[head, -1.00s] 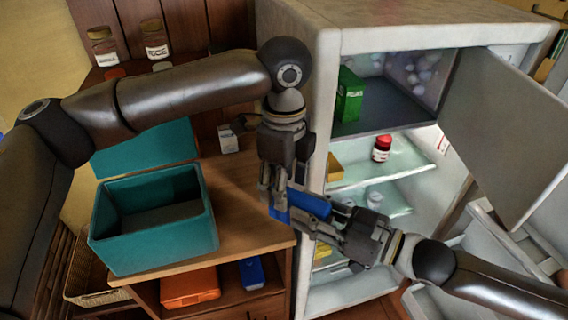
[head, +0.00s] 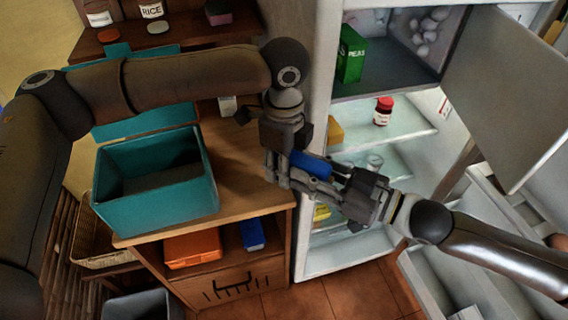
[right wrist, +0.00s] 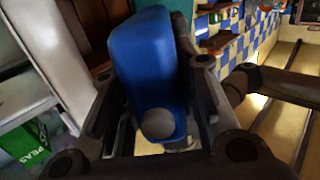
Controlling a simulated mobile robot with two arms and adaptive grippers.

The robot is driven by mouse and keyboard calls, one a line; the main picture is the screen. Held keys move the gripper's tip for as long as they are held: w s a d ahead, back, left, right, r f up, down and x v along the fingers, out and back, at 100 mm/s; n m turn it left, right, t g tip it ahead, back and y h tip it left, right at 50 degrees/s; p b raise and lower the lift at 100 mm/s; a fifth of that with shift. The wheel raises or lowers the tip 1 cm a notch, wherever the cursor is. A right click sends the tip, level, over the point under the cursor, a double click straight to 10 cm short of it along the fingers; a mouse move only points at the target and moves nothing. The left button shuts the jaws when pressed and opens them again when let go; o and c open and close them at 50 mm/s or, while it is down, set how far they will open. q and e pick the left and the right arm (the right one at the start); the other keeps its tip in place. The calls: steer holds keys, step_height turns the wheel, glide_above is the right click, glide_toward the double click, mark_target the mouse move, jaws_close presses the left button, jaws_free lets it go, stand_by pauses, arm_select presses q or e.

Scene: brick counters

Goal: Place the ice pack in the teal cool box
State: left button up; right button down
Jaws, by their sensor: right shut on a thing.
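The blue ice pack (head: 312,164) is in front of the open fridge, off the counter. My right gripper (head: 338,182) is shut on it; the right wrist view shows the pack (right wrist: 140,65) upright between the two fingers. My left gripper (head: 277,172) points down at the pack's left end, with its fingers at or very close to it. Its fingers overlap the pack in the picture, so I cannot tell whether they grip it. The teal cool box (head: 160,212) stands open on the wooden counter to the left, its lid tipped back behind it. It looks empty inside.
The fridge (head: 318,240) stands open at right, with a green peas box (head: 351,55) and a red-capped jar (head: 383,112). Its doors spread to the right. An orange box (head: 192,249) and a blue box (head: 252,235) lie under the counter. Bare counter shows right of the cool box.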

arm_select(q)
steer(key=c, duration=0.5)
arm_select(e)
steer(key=shift+r, duration=0.1)
arm_select(q)
jaws_close()
arm_select(e)
steer(key=c, duration=1)
jaws_free()
